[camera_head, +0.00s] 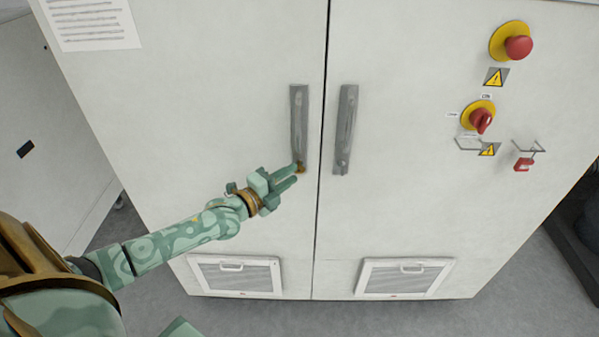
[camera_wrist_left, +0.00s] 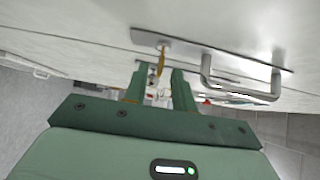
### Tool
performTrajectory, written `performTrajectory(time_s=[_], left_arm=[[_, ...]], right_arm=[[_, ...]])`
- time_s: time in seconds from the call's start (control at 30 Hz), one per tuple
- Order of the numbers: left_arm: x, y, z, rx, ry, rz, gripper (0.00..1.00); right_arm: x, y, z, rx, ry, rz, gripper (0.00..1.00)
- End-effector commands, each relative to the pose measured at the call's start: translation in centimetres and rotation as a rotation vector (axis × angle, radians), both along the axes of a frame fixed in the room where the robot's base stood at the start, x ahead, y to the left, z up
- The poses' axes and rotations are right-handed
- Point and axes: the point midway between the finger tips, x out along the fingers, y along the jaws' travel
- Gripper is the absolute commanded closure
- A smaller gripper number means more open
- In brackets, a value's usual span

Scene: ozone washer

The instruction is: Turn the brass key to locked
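The brass key (camera_head: 301,168) sits at the lower end of the left door's grey handle plate (camera_head: 299,115). It also shows in the left wrist view (camera_wrist_left: 161,61), sticking out from one end of the plate. My left gripper (camera_head: 296,173) is at the key, its fingers pointing at the door. In the left wrist view the gripper (camera_wrist_left: 161,70) is open, with a gap between the fingers and the key lined up with that gap. I see no finger closed on the key. My right gripper is not in view.
The left door's bar handle (camera_wrist_left: 240,90) stands out close beside the fingers. The right door has a similar handle plate (camera_head: 346,125). A red stop button (camera_head: 518,47) and a red rotary switch (camera_head: 481,121) are at the right. Vent grilles (camera_head: 405,277) sit low on the doors.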

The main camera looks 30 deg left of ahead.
Motion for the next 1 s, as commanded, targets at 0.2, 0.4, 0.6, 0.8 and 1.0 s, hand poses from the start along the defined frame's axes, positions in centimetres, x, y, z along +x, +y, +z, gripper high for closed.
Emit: performTrajectory(time_s=[0.2,0.4,0.6,0.8,1.0], left_arm=[[3.2,-0.8,-0.1,-0.001,-0.001,0.000,0.74],[3.9,-1.0,0.0,0.000,0.001,0.000,0.74],[3.9,-1.0,0.0,0.000,0.001,0.000,0.76],[3.9,-1.0,0.0,0.000,0.001,0.000,1.00],[3.9,-1.0,-0.1,-0.008,-0.003,0.000,1.00]], right_arm=[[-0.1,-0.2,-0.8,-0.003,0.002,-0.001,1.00],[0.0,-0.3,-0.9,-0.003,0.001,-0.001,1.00],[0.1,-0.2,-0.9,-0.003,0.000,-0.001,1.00],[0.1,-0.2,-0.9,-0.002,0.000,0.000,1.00],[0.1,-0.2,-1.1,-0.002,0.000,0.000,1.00]])
